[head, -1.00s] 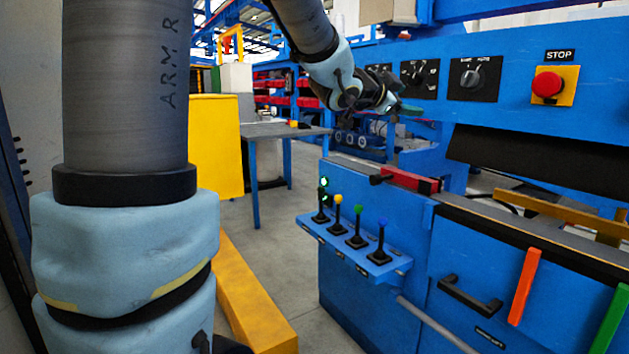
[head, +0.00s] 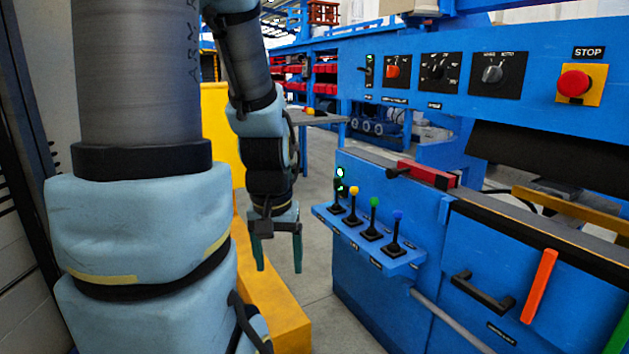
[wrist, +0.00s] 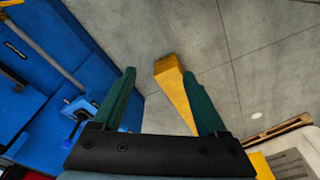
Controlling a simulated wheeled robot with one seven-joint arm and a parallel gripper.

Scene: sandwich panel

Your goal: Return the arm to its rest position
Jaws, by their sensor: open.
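My gripper (head: 278,252) hangs below my arm, left of the blue machine panel in the head view. Its two green fingers point down and are apart with nothing between them. In the wrist view my gripper (wrist: 165,100) is also open and empty, above the grey floor. The fingers touch nothing that I can see. My arm is folded downward close beside my own grey column.
The blue machine (head: 375,300) stands to the right, with a shelf of levers (head: 372,240), control knobs and a red stop button (head: 574,83). A yellow beam (wrist: 177,95) lies on the floor below. Grey floor (head: 320,270) is clear between gripper and machine.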

